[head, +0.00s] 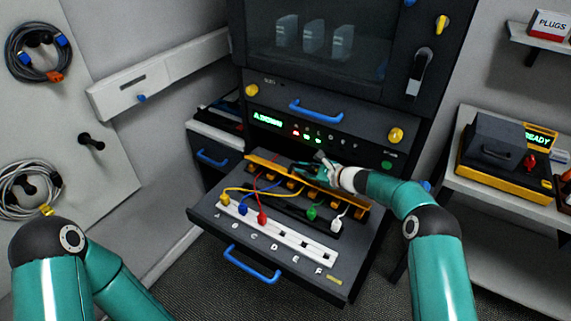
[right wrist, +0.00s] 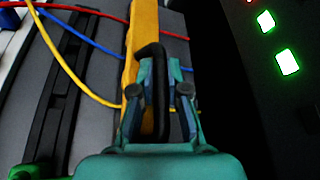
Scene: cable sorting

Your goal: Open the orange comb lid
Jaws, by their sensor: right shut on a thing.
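The orange comb lid (head: 264,164) is a long bar across the back of the pulled-out drawer, with several orange comb parts below it. In the right wrist view the orange bar (right wrist: 143,35) runs upward beside my fingers. My right gripper (head: 318,174) is at the middle of the lid. In the right wrist view my right gripper (right wrist: 160,88) is shut on the lid's black hooked tab (right wrist: 152,50). I cannot tell how far the lid is tilted. My left arm shows at lower left; its gripper is out of view.
The drawer (head: 213,218) has a blue handle (head: 251,265). The cabinet's panel (head: 340,140) stands close behind my right gripper. A black-and-yellow device (head: 500,150) is at right.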

